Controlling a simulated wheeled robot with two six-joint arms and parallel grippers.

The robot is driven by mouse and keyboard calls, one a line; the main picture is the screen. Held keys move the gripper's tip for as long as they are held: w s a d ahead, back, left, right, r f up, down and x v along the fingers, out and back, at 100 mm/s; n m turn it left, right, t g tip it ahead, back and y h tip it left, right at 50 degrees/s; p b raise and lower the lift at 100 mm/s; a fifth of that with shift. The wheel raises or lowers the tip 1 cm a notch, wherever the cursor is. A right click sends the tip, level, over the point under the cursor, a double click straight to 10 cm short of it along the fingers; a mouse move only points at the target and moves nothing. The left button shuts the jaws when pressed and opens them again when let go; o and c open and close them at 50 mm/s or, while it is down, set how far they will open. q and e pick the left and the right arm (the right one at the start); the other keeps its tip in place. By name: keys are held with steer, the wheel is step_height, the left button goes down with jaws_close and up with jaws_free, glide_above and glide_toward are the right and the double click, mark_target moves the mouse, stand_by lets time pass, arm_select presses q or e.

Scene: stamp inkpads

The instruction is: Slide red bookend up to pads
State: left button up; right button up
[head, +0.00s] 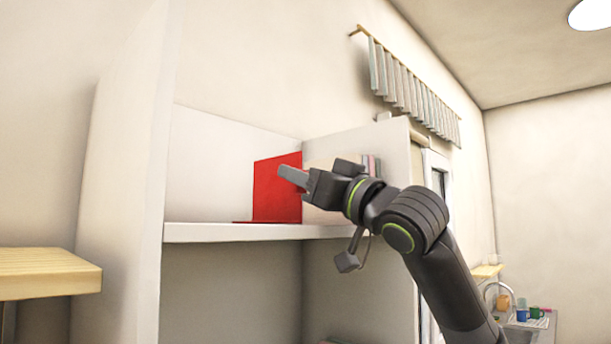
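The red bookend (272,194) stands upright on the white shelf board (235,233), with its thin foot lying on the board toward the left. A few thin upright items (371,167) in pink, grey and dark tones show behind my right arm, against the cabinet's right side; they look like the pads, but they are mostly hidden. My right gripper (292,177) reaches in from the right, its grey fingertips in front of the bookend's upper right part. I cannot tell whether it touches the bookend or how far its fingers are apart. My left gripper is out of view.
The cabinet's tall left side panel (125,190) and right panel (402,155) bound the shelf. The board left of the bookend is clear. A wooden surface (45,272) juts in at the lower left. A sink area with colored cups (521,309) lies at the far right.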

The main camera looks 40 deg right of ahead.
jaws_close()
steer(key=shift+d, duration=0.3)
steer(key=d+b, duration=0.1)
steer(key=d, duration=0.1)
steer(key=d+b, duration=0.1)
steer(key=d, duration=0.2)
steer(key=d+b, duration=0.1)
steer(key=d, duration=0.1)
steer(key=shift+w+d, duration=0.35)
steer(key=shift+d, duration=0.7)
steer(key=shift+o, duration=0.9)
jaws_free()
